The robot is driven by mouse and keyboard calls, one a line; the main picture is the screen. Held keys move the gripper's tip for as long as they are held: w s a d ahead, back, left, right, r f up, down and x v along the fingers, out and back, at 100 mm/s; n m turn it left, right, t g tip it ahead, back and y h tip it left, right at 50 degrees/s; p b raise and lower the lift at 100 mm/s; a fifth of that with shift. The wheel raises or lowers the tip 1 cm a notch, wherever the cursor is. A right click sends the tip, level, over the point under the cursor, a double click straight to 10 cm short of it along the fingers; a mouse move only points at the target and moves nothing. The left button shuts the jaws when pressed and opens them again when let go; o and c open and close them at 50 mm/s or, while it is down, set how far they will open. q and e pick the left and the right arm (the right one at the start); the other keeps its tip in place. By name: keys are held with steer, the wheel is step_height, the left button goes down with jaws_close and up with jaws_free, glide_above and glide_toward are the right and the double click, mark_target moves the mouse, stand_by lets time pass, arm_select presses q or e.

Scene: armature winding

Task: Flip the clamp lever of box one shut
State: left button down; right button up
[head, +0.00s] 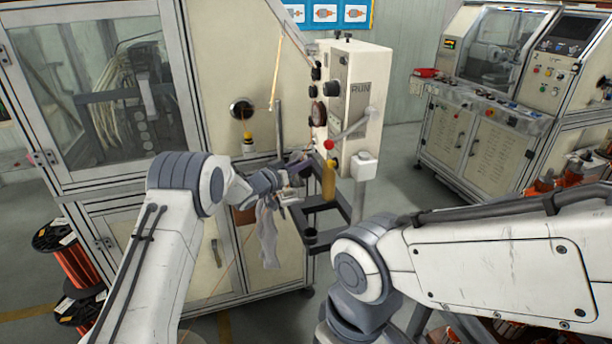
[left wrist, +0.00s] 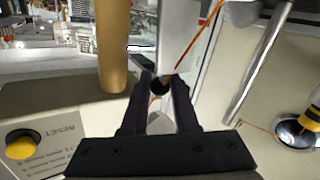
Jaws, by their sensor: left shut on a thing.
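My left gripper (head: 302,167) reaches in front of the pale control box (head: 357,95) marked RUN. In the left wrist view, the left gripper (left wrist: 160,86) is shut on a small dark round thing (left wrist: 159,87). I cannot tell whether this is the end of the clamp lever. No label shows which part is box one. My right gripper is out of the head view.
A yellow-brown cylinder (head: 328,180) stands close beside my left gripper, over a dark tray frame (head: 325,204). It also shows in the left wrist view (left wrist: 111,45). An orange wire (left wrist: 199,35) runs past the fingertips. A grey rag (head: 267,235) hangs below.

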arm_select(q)
steer(key=b, duration=0.1)
steer(key=a+t+b, duration=0.1)
steer(key=shift+s+a+f+n+h+b, duration=0.15)
steer(key=shift+f+n+h+b, duration=0.1)
steer(key=shift+n+h+b, duration=0.15)
steer(key=shift+s+a+r+b, duration=0.1)
steer(key=shift+a+r+b, duration=0.1)
steer(key=shift+b, duration=0.3)
steer(key=c, duration=1)
jaws_free()
steer(key=shift+t+h, duration=0.3)
steer(key=shift+o, duration=0.2)
steer(key=shift+s, duration=0.1)
